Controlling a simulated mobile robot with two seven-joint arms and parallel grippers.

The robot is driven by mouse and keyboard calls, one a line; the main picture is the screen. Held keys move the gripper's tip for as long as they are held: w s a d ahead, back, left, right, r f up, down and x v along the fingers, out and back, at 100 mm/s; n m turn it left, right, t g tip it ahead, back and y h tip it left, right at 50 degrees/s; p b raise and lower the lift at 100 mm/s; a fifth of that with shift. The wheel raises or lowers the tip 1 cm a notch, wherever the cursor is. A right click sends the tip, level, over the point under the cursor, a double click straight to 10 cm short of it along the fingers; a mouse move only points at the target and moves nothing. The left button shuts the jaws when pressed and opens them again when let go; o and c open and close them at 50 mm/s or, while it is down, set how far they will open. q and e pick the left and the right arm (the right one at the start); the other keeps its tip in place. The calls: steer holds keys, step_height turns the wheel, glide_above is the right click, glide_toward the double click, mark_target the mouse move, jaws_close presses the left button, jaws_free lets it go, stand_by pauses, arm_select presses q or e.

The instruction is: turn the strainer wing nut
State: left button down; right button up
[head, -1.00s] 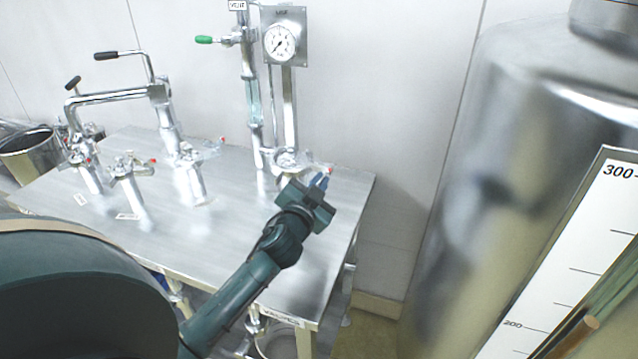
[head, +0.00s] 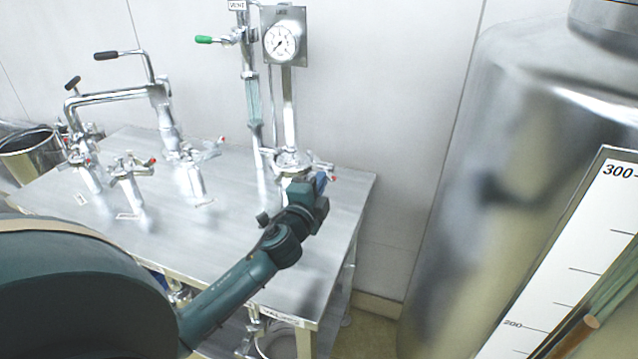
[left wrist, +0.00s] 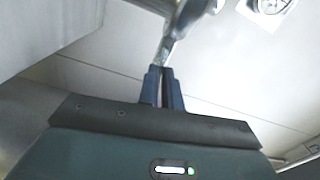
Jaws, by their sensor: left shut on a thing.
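The strainer (head: 292,160) is a shiny metal fitting at the foot of the gauge pipe, near the right back corner of the steel table. My left gripper (head: 321,179) is at its near right side and hides part of it. In the left wrist view, the blue fingers (left wrist: 163,74) are almost together on a thin metal piece, which looks like a wing of the wing nut (left wrist: 166,49). The nut's full shape is hidden or too small to make out. My right gripper is not in view.
A pressure gauge (head: 281,42) and a green-handled valve (head: 205,39) stand above the strainer. Several metal valves and pipes fill the left of the steel table (head: 236,215). A large steel tank (head: 500,150) stands to the right. The table's front middle is clear.

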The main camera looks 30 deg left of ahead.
arm_select(q)
steer(key=shift+m, duration=0.6)
steer(key=c, duration=1.6)
jaws_free()
steer(key=b+v, duration=0.2)
steer(key=v, duration=1.1)
steer(key=shift+s+b, duration=0.1)
steer(key=shift+b, duration=0.2)
